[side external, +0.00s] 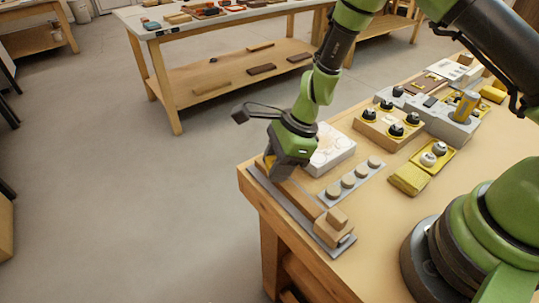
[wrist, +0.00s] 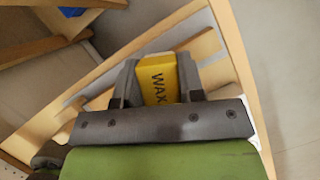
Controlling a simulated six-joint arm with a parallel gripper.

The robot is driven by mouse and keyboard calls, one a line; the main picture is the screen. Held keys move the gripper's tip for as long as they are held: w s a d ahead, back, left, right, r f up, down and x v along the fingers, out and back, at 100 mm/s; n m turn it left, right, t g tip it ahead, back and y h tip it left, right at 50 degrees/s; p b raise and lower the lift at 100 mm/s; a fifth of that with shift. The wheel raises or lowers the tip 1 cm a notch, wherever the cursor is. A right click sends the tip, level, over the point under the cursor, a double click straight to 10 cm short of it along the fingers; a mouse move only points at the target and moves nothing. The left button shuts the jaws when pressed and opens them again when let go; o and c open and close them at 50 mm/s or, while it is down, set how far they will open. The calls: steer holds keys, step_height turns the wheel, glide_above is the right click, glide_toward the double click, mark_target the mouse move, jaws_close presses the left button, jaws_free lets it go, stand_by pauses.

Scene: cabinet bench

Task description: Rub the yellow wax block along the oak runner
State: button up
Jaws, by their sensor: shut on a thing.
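My gripper (side external: 270,168) is over the far end of the oak runner (side external: 300,199), near the bench's left corner. It is shut on the yellow wax block (wrist: 158,78), which has "WAX" printed on it and sits between both fingers in the wrist view. Only a sliver of yellow shows in the side view.
A wooden block piece (side external: 334,226) stands at the runner's near end. Right of the runner are a grey strip with several round knobs (side external: 352,181) and a white tray (side external: 331,150). A yellow box (side external: 409,179) and a wooden holder with black knobs (side external: 389,127) stand farther right.

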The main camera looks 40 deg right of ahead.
mark_target(304, 201)
steer(key=shift+s, duration=2.3)
steer(key=shift+s+f, duration=0.1)
steer(key=shift+s, duration=3.75)
steer(key=shift+r, duration=0.2)
steer(key=shift+w+r, duration=0.1)
steer(key=shift+w, duration=1.95)
steer(key=shift+w+f, duration=0.15)
steer(key=shift+w, duration=1.7)
steer(key=shift+w+f, duration=0.15)
steer(key=shift+w, duration=1.7)
steer(key=shift+w+r, duration=0.1)
steer(key=shift+w, duration=3.6)
